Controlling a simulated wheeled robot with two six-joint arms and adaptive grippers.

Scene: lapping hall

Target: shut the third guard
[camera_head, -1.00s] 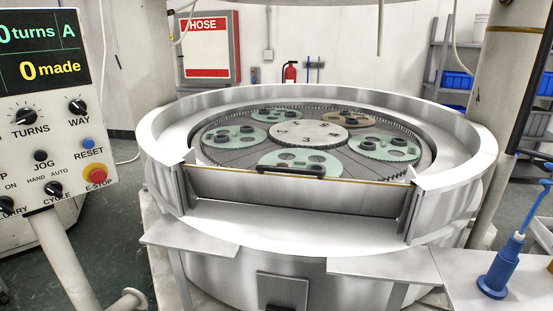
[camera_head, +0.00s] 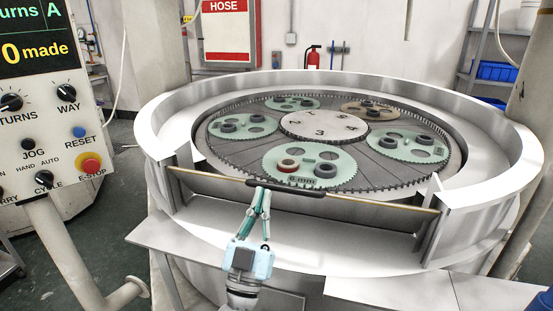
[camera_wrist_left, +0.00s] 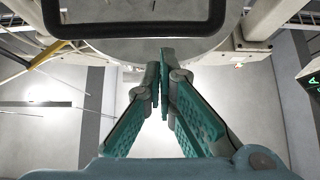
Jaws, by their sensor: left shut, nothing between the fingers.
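The guard panel (camera_head: 210,190) fills the front gap in the round machine's rim, between two metal posts. Its top edge sits lower than the rim on both sides. I see no number on it. A black handle (camera_head: 300,191) is fixed along its top edge. My left gripper (camera_head: 262,192) is shut and empty, with its fingertips at the left part of the handle in the head view. In the left wrist view the handle (camera_wrist_left: 150,30) is a dark bar beyond the fingertips (camera_wrist_left: 161,66); I cannot tell whether they touch. My right gripper is out of view.
The pale rim (camera_head: 160,130) surrounds a plate with several toothed carriers (camera_head: 395,144) holding rings. A control panel (camera_head: 50,110) stands at the left. Grey ledges (camera_head: 390,290) jut out below the guard. A HOSE cabinet (camera_head: 228,35) and a shelf (camera_head: 490,45) stand behind.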

